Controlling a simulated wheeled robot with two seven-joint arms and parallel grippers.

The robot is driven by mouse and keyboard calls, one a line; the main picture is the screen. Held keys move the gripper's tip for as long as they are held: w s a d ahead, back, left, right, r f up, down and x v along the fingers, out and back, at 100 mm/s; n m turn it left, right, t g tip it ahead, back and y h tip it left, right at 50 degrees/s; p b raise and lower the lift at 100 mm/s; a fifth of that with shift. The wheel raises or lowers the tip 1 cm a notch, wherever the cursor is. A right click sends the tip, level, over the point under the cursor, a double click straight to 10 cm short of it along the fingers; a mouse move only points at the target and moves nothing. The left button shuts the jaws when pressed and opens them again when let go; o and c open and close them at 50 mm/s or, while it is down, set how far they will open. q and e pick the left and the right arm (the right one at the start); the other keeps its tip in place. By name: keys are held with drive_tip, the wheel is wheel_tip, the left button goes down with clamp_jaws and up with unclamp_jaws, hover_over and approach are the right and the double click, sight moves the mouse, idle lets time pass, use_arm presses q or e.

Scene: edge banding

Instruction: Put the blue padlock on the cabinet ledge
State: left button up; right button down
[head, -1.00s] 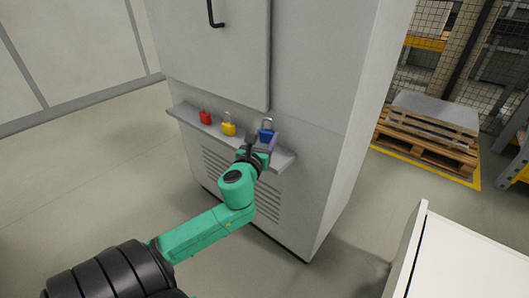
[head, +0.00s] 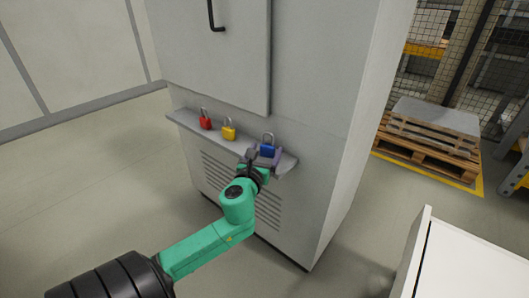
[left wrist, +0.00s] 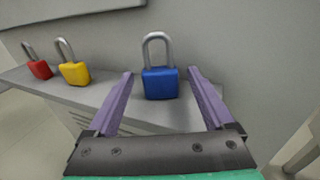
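The blue padlock (head: 267,150) stands upright on the cabinet ledge (head: 187,120), right of the yellow padlock (head: 229,132) and the red padlock (head: 205,122). In the left wrist view the blue padlock (left wrist: 160,82) has its grey shackle up and its base on the ledge (left wrist: 95,95). My left gripper (head: 263,157) is in front of it. Its purple fingers (left wrist: 160,75) are spread, one on each side of the blue padlock, with a gap to each side. My right gripper is not in view.
The grey cabinet (head: 310,100) rises behind the ledge. A white cabinet or table (head: 460,265) stands at the lower right. A wooden pallet (head: 430,145) lies on the floor at the right. The ledge between the yellow and blue padlocks is clear.

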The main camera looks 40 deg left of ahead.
use_arm(q)
drive_tip(key=shift+r, duration=0.25)
drive_tip(key=f+v, duration=0.1)
drive_tip(key=v, duration=1)
drive_tip(key=s+f+n+g+h, duration=0.1)
drive_tip(key=s+f+n+g, duration=0.3)
drive_tip(key=f+n, duration=0.65)
drive_tip(key=s+f+n+g+h, duration=0.1)
drive_tip(key=s+f+n+g, duration=0.1)
drive_tip(key=f+n+g, duration=0.65)
drive_tip(key=s+d+f+n+g+h, duration=0.1)
drive_tip(key=s+d+f+n+h, duration=0.1)
drive_tip(key=d+f+n, duration=0.3)
drive_tip(key=s+d+f+n+g+h, duration=0.1)
drive_tip(key=s+d+f+n+h, duration=0.2)
drive_tip(key=d+f, duration=0.6)
drive_tip(key=shift+s+f+n+h+p, duration=0.3)
drive_tip(key=shift+s+n, duration=0.6)
drive_tip(key=shift+n, duration=0.3)
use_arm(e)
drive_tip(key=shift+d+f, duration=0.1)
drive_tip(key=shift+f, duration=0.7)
